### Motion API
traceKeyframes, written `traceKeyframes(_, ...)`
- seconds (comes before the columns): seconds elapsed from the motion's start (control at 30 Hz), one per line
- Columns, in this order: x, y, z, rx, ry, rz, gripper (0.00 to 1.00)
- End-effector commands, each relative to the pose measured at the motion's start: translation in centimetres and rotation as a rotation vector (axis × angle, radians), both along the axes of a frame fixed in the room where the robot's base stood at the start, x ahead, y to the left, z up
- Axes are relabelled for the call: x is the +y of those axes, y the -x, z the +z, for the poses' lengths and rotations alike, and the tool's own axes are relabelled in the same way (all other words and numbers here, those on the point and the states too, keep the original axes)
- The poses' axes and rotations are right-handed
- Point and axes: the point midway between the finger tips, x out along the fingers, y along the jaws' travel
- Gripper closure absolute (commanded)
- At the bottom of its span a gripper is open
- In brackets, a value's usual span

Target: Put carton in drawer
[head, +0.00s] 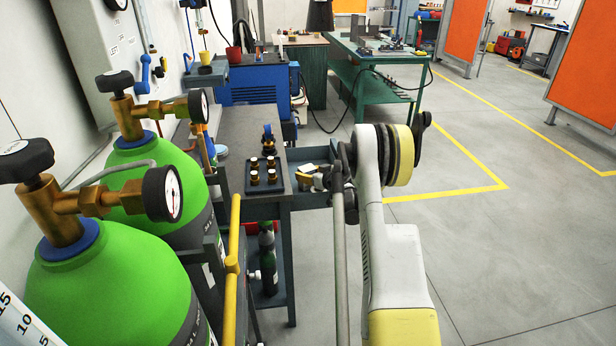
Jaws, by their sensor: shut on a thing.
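The open drawer (312,153) juts out from the right side of the grey workbench (235,130). My gripper (328,178) is over the drawer, mostly hidden behind my own arm links. It is shut on a small pale, whitish-tan thing, which looks like the carton (318,180). The carton is small in view and partly covered by the dark fingers. I cannot tell whether it touches the drawer floor or hangs just above it.
A dark tray (253,188) with several brass-coloured parts sits on the workbench beside the drawer. Large green gas cylinders (110,290) with gauges and a yellow rail (232,265) stand at the left. Open floor (500,240) lies to the right.

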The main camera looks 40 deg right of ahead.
Motion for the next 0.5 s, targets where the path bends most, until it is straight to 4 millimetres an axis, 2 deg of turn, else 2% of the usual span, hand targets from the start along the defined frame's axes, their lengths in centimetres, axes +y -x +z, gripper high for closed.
traceKeyframes(0.2, -0.01, 0.00, -0.14, 0.000, 0.000, 0.000, 0.83)
traceKeyframes(0.23, 0.00, -0.01, -0.19, 0.000, 0.000, 0.000, 0.45)
traceKeyframes(0.3, 0.00, 0.00, -0.15, 0.000, 0.000, 0.000, 0.27)
traceKeyframes(0.5, 0.00, 0.00, -0.15, 0.000, 0.000, 0.000, 0.27)
